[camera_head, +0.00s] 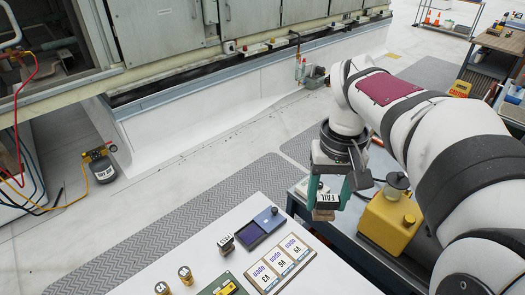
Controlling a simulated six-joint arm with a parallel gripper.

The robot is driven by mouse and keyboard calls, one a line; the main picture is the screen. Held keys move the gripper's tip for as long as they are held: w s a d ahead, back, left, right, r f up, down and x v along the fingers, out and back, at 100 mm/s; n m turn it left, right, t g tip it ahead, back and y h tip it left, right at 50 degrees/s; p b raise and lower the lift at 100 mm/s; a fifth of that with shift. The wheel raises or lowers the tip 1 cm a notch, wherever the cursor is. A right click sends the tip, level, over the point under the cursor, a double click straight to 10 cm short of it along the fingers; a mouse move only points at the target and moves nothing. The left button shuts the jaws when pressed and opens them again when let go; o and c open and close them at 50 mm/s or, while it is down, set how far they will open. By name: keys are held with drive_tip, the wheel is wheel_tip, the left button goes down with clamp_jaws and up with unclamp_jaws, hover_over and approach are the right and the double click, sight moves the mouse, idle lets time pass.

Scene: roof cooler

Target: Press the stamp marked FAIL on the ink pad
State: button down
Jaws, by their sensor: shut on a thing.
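My gripper (329,192) has teal fingers and points down. It is shut on a stamp (323,214) with a wooden base and a pale label that seems to read FAIL. The stamp is held in the air, right of the white table top.
A board with several printed cards (281,262) lies in front of the pad. Two brass weights or caps (185,275) and a green item (222,286) are at the table's front left. A yellow canister (389,222) stands on the dark bench right of my gripper.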

drive_tip(key=shift+w+a+f+n, duration=1.7)
drive_tip(key=shift+a+f, duration=0.85)
drive_tip(key=shift+f, duration=1.45)
drive_tip(key=shift+w+a+f+n, duration=1.3)
drive_tip(key=shift+w+a+f, duration=1)
drive_tip(key=shift+f, duration=1.65)
drive_tip(key=shift+w+a+f+n, duration=1.5)
drive_tip(key=shift+a+f, duration=1.35)
drive_tip(key=shift+f, duration=1.15)
drive_tip(key=shift+f, duration=0.55)
drive_tip(key=shift+r, duration=0.1)
wheel_tip(320, 180, up, 7)
